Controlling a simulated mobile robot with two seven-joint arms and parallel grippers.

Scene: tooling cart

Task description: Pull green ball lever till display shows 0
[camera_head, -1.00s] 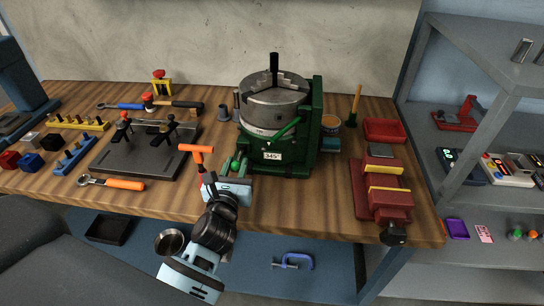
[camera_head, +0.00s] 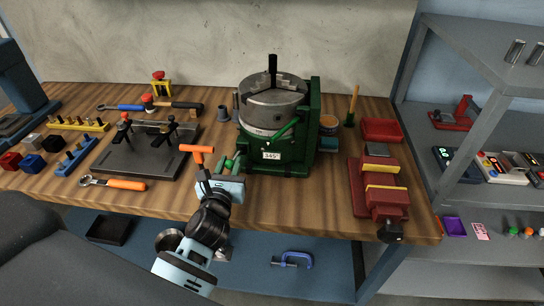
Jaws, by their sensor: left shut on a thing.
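The green rotary table (camera_head: 296,155) stands on the wooden bench with a grey three-jaw chuck (camera_head: 272,103) on top. Its white display (camera_head: 271,155) reads 345°. A green ball lever (camera_head: 231,162) sticks out at the left of the base, partly hidden by my gripper. My left gripper (camera_head: 227,172) reaches up from below and is shut on the green ball lever at the front left of the device. A second green lever (camera_head: 286,129) slants across the front above the display. My right gripper is not in view.
A dark fixture plate (camera_head: 141,160) and an orange-handled wrench (camera_head: 125,184) lie further left. A red vise (camera_head: 379,195) is on the right. The bench front between gripper and vise is clear.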

